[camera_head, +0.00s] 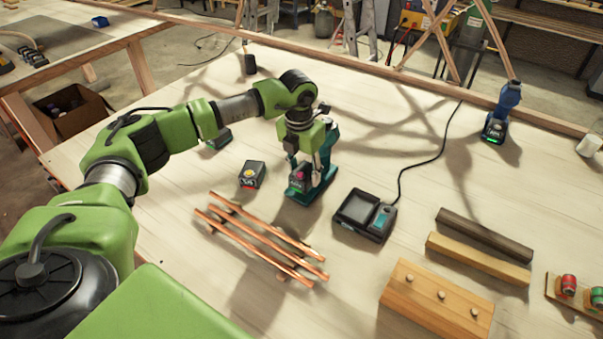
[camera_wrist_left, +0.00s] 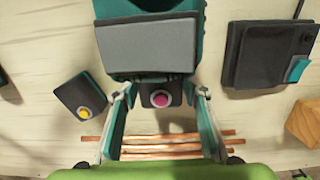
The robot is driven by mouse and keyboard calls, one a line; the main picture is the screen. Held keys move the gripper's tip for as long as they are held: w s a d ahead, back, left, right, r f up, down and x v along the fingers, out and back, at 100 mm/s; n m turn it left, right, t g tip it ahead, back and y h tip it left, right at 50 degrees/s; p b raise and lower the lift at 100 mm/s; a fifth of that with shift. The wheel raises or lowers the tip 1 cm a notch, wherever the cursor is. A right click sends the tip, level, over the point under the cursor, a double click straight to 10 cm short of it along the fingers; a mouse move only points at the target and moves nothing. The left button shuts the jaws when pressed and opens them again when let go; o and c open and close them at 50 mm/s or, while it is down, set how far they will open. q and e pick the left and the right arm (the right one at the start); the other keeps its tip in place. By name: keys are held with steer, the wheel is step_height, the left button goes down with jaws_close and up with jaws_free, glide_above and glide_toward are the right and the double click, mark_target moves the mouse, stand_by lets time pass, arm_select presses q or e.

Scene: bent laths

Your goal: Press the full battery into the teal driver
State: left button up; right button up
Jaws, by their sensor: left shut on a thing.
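The teal driver (camera_head: 327,160) stands on the bench in the middle of the head view, partly hidden by my left gripper. It shows at the top of the wrist view (camera_wrist_left: 150,10), with a broad grey face. A dark battery with a pink button (camera_head: 298,183) is at its front, low down; it also shows in the wrist view (camera_wrist_left: 160,97). My left gripper (camera_wrist_left: 160,90) is shut on this battery, a finger on each side. Whether the battery is fully seated in the driver cannot be told. My right gripper is not in view.
A battery with a yellow button and red light (camera_head: 252,176) lies just left. A black charger (camera_head: 365,214) with a cable sits right. Copper-coloured rods (camera_head: 262,240) lie in front. Wooden blocks (camera_head: 437,300) are front right. A blue driver (camera_head: 497,118) stands far right.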

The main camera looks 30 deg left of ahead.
arm_select(q)
steer(key=shift+w+f, duration=0.1)
steer(key=shift+f, duration=0.35)
steer(key=shift+f+b, duration=1.1)
steer(key=shift+b, duration=0.05)
stand_by(1.3)
steer(key=o, duration=1.5)
steer(key=shift+c, duration=0.2)
steer(key=shift+r+p, duration=2.2)
steer(key=shift+r, duration=1.3)
steer(key=shift+r, duration=0.1)
